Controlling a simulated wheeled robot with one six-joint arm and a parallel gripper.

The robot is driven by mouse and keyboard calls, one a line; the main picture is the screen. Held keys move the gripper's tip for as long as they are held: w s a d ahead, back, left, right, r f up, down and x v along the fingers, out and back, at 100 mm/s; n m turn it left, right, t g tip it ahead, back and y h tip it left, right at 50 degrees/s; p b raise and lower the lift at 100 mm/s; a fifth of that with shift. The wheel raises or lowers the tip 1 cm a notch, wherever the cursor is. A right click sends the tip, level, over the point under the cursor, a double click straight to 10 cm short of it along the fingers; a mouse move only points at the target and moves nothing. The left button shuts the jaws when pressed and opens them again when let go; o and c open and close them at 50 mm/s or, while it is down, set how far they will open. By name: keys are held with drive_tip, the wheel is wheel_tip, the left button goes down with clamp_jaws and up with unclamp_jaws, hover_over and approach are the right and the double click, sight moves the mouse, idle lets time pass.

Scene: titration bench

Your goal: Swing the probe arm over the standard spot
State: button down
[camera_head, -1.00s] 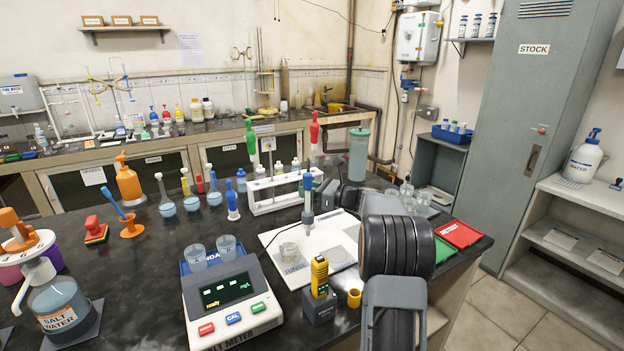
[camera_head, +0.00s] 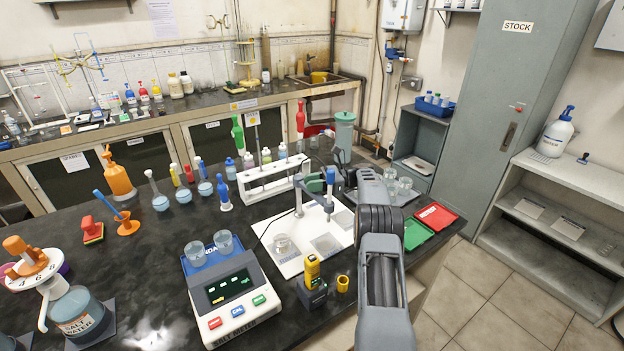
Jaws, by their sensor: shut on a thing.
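The probe arm stands on a thin post (camera_head: 299,200) at the back of a white tray (camera_head: 295,268). Its upright blue-topped probe (camera_head: 330,190) hangs above the back of the tray's right grey square (camera_head: 326,244). A small clear beaker (camera_head: 283,244) stands on the tray's left spot, with lettering in front of it too small to read for certain. My gripper (camera_head: 338,185) is at the probe's upper part, shut on the probe arm. My own wrist hides part of the gripper, and its fingertips are hard to make out.
A salt meter (camera_head: 232,295) with two beakers at its back stands left of the tray. A yellow handheld device (camera_head: 312,272) and yellow cup (camera_head: 342,284) are in front. A white rack (camera_head: 270,180) stands behind. Green (camera_head: 417,234) and red (camera_head: 437,215) mats lie right.

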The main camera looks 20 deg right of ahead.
drive_tip(key=shift+d, duration=0.1)
idle(0.4)
drive_tip(key=c, duration=1)
unclamp_jaws()
drive_tip(key=shift+o, duration=0.3)
drive_tip(key=shift+r, duration=0.15)
